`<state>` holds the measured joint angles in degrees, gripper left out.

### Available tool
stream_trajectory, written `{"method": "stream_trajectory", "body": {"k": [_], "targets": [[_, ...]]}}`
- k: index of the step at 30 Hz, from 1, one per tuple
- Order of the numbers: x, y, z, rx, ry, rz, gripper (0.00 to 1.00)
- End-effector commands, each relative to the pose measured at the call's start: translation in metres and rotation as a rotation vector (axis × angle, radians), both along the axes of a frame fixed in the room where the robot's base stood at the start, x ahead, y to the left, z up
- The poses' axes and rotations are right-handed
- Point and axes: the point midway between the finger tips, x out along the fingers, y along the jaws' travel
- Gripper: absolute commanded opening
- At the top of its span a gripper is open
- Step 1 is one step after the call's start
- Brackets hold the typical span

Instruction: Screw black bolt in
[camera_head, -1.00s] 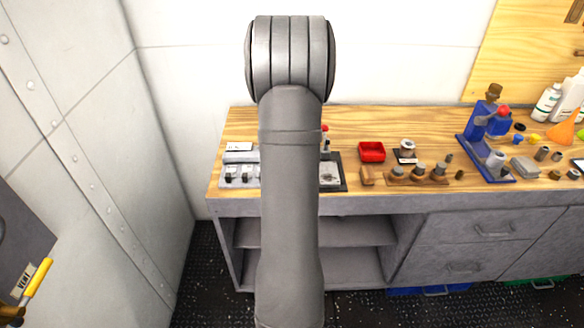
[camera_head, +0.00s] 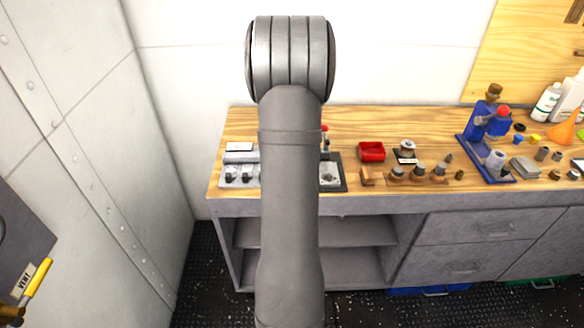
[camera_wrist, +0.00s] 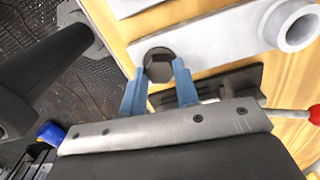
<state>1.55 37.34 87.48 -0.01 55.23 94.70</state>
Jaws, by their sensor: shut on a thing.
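The black bolt (camera_wrist: 158,62) shows in the wrist view as a dark hex head between the two blue fingertips. My gripper (camera_wrist: 160,74) is shut on it. Beneath and around it is a pale metal plate (camera_wrist: 210,44), on which a round hollow boss (camera_wrist: 291,27) stands to the right. The bolt's shank is hidden, so I cannot tell how deep it sits. In the head view my own arm hides the gripper, the bolt and part of the fixture.
A dark bar (camera_wrist: 232,83) and a red-tipped lever (camera_wrist: 312,114) lie close to the right finger. On the wooden bench (camera_head: 430,127) stand a red tray (camera_head: 372,151), several small fittings and a blue stand (camera_head: 497,165). The bench's front edge runs close by.

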Motion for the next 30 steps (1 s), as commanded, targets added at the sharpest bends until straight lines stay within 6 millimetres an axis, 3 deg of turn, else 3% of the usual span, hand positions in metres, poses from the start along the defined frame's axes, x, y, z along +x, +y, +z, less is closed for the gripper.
{"method": "stream_trajectory", "body": {"k": [30], "targets": [[0.0031, -0.0003, 0.0036, 0.003, -0.009, -0.95, 0.06]]}}
